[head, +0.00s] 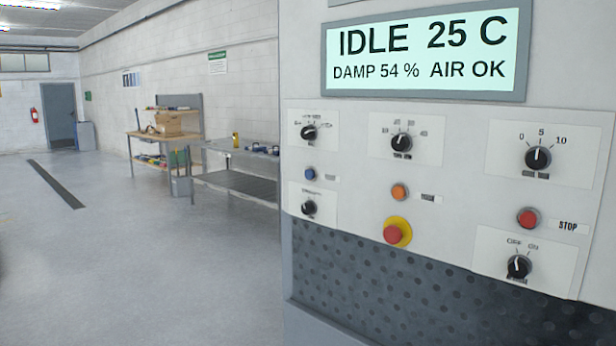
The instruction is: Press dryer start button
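The machine's control panel (455,200) fills the right half of the head view. Its display (425,55) reads "IDLE 25 C, DAMP 54 %, AIR OK". A blue button (310,173) sits at the panel's left, and an orange button (399,191) in the middle; their small labels are too blurred to read. A red button (528,218) at the right is labelled "STOP". A red mushroom button on a yellow ring (397,232) sits below the orange one. I cannot tell which button is dryer start. Neither gripper is in view.
Several black knobs sit among the buttons, including a dial marked 0 to 10 (538,157) and a lower right knob (518,266). A dark perforated plate (400,285) lies below. Workbenches (240,185) stand along the wall; the floor (130,260) at left is clear.

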